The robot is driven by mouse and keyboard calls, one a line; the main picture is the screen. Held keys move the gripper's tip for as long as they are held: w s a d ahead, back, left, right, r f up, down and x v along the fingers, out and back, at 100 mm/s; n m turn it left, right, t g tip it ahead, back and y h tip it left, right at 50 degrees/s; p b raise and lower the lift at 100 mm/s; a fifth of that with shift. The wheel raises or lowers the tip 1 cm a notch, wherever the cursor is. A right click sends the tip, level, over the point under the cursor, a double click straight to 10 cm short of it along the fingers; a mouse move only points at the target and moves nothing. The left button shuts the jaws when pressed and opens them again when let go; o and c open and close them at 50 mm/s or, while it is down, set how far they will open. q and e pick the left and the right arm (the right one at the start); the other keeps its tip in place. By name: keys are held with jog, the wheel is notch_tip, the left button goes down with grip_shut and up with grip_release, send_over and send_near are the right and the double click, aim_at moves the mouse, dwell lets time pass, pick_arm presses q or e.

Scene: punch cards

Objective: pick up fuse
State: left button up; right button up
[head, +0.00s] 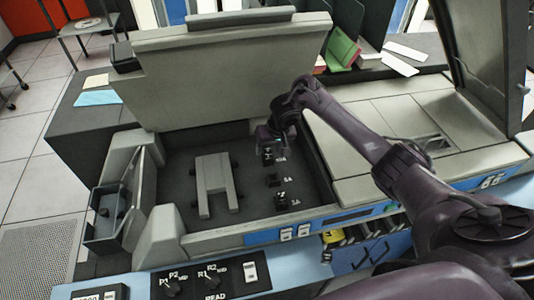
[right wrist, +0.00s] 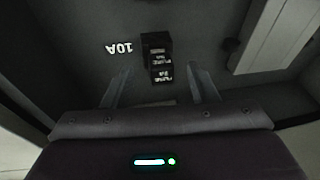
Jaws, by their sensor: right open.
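A small black fuse (right wrist: 160,72) with white lettering sits by the "10A" label on the dark panel. It also shows in the head view (head: 268,156), just below my right gripper (head: 272,136). In the right wrist view, my right gripper (right wrist: 158,84) is open, with one finger to each side of the fuse and gaps between. I cannot tell how far the fingertips are above the panel. Two more small black pieces sit nearer in the same row, one by "5A" (head: 273,180) and one by "3A" (head: 281,201). My left gripper is not in view.
The panel lies in a recess of the machine, with a raised grey lid (head: 225,75) behind it. A grey H-shaped bracket (head: 214,182) stands left of the fuse row. A grey cover (head: 410,130) bounds the right side. An open grey bin (head: 108,215) is at left.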

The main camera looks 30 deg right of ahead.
jog(key=shift+w+f, duration=0.2)
jog(key=shift+f, duration=0.5)
jog(key=shift+a, duration=0.1)
jog(key=shift+c, duration=0.4)
jog(key=c, duration=1)
jog(key=shift+c, duration=0.3)
jog(key=shift+r, duration=0.15)
